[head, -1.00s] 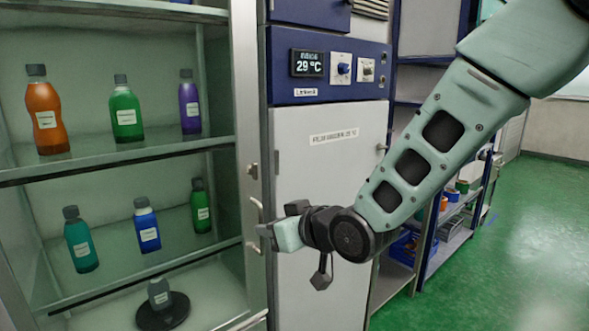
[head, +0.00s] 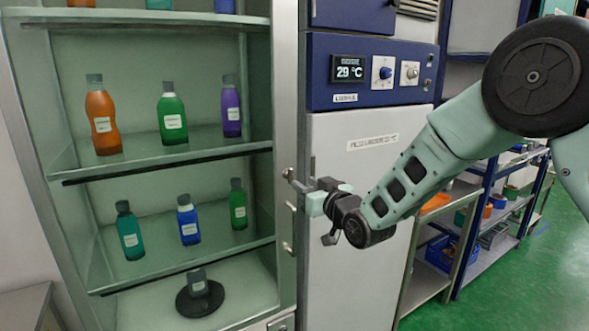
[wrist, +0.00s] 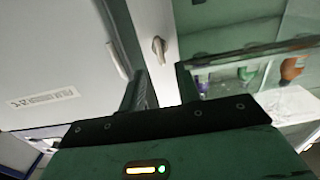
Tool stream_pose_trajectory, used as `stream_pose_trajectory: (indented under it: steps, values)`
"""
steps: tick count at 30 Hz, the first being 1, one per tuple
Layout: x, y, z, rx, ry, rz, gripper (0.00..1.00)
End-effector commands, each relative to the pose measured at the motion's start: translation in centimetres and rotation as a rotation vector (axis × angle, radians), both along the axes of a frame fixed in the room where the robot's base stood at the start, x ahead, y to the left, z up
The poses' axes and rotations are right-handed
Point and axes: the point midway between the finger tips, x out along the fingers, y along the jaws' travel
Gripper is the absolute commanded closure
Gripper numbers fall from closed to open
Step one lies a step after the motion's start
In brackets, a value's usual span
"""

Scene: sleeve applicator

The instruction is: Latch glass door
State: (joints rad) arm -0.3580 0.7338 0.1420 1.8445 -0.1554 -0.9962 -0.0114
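The glass door (head: 285,110) is on the tall cabinet at the left of the head view, with a pale metal frame. It looks in line with the cabinet front, but I cannot tell if it is fully closed. A small metal latch knob (head: 289,174) sits on the frame, above a vertical handle (head: 290,222). My gripper (head: 300,188) is just right of and slightly below the latch. In the wrist view my gripper (wrist: 163,82) is open and empty, its dark fingers apart. The latch knob (wrist: 159,47) shows beyond the gap between the fingertips, apparently untouched.
Several coloured bottles stand on the cabinet's shelves, such as an orange one (head: 103,122). A white-doored unit (head: 345,240) with a 29 °C display (head: 349,69) adjoins on the right. Shelving (head: 480,235) stands farther right. Green floor (head: 540,275) is clear there.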

Motion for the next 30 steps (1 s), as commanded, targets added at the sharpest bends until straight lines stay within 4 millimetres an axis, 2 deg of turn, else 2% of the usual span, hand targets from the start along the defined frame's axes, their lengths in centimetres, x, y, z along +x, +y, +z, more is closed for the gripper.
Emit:
stream_pose_trajectory:
  steps: [3,10,16,24,25,28,30]
  values:
    - [2.0,1.3,0.3,-0.001,0.001,0.0,0.67]
    - [4.6,3.1,0.2,0.001,0.001,0.0,0.67]
    - [5.5,3.7,0.0,0.0,0.001,0.0,0.67]
    - [5.5,3.7,-0.1,0.0,0.001,0.0,0.67]
    - [5.5,3.8,0.0,0.0,0.001,0.0,0.73]
    - [5.5,3.7,0.0,0.0,0.001,0.0,1.0]
    - [5.5,3.7,0.0,0.0,0.001,0.0,1.0]
